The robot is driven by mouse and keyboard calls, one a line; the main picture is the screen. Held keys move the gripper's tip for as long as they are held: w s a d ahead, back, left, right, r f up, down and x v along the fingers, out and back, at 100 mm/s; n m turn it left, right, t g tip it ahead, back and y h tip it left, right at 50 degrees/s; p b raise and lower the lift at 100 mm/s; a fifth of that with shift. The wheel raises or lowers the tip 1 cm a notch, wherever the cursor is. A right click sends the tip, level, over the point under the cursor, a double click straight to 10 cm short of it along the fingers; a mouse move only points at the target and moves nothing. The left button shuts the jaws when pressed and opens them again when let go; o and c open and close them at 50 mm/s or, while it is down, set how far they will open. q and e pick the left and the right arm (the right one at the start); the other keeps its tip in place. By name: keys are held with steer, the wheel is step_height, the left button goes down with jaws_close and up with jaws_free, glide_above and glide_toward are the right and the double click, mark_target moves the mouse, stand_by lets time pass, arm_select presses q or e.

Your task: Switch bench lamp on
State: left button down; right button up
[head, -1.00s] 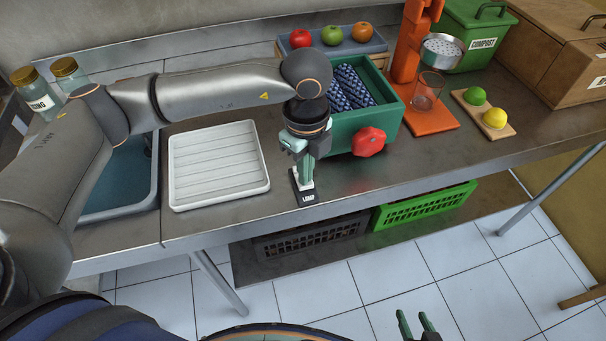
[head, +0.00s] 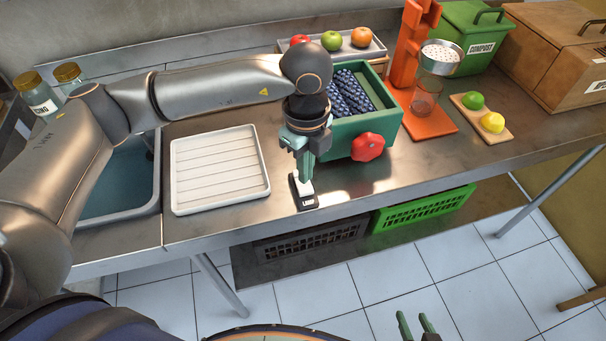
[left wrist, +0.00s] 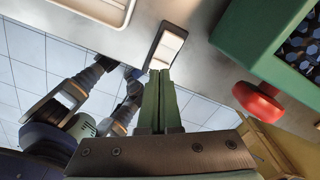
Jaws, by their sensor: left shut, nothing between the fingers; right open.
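The lamp switch (head: 305,190) is a small black-framed plate with a white rocker and a label, near the front edge of the steel bench. It also shows in the left wrist view (left wrist: 167,48), where its rocker looks bright. My left gripper (head: 303,178) is shut and empty, pointing down with its fingertips at the switch. In the left wrist view the closed green fingers (left wrist: 160,78) reach the near end of the rocker; I cannot tell whether they touch. My right gripper (head: 418,322) is open and empty at the bottom, away from the bench.
A green box (head: 335,145) with a red knob (head: 367,147) stands just right of my left gripper, holding dark patterned contents. A white ribbed tray (head: 220,168) lies to the left, beside a sink (head: 120,190). An orange stand (head: 430,122) is further right.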

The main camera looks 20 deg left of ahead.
mark_target(305, 189)
arm_select(q)
step_height(305, 189, up, 4)
steer(key=shift+r+p, duration=0.1)
steer(key=shift+p, duration=1)
steer(key=shift+s, duration=0.1)
